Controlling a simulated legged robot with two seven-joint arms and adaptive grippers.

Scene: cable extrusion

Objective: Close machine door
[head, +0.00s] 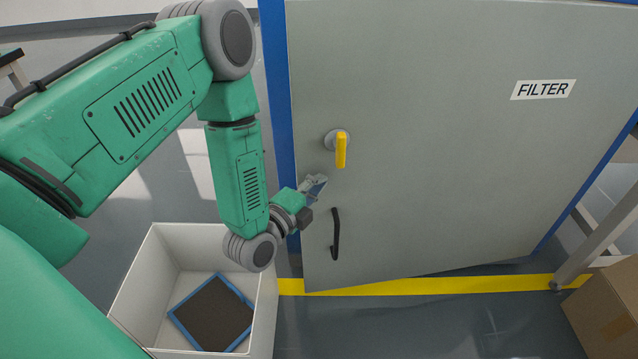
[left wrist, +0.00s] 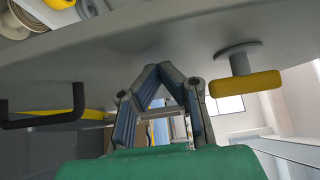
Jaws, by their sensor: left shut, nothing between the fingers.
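The grey machine door (head: 440,130) carries a FILTER label (head: 543,89) and stands slightly ajar, its lower left corner out in front of the blue frame (head: 280,120). It has a yellow handle (head: 341,150), pointing down, and a black pull handle (head: 335,234) below. In the left wrist view the yellow handle (left wrist: 245,84) is at right and the black handle (left wrist: 42,118) at left. My left gripper (head: 318,183) is shut and empty at the door's left side, between the two handles. Its fingertips (left wrist: 158,68) are close to the door; contact is unclear. My right gripper is out of view.
A white bin (head: 262,310) holding a blue-framed dark panel (head: 214,312) stands below my left arm. A yellow floor line (head: 420,286) runs under the door. A cardboard box (head: 606,312) and a grey post (head: 600,240) are at right.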

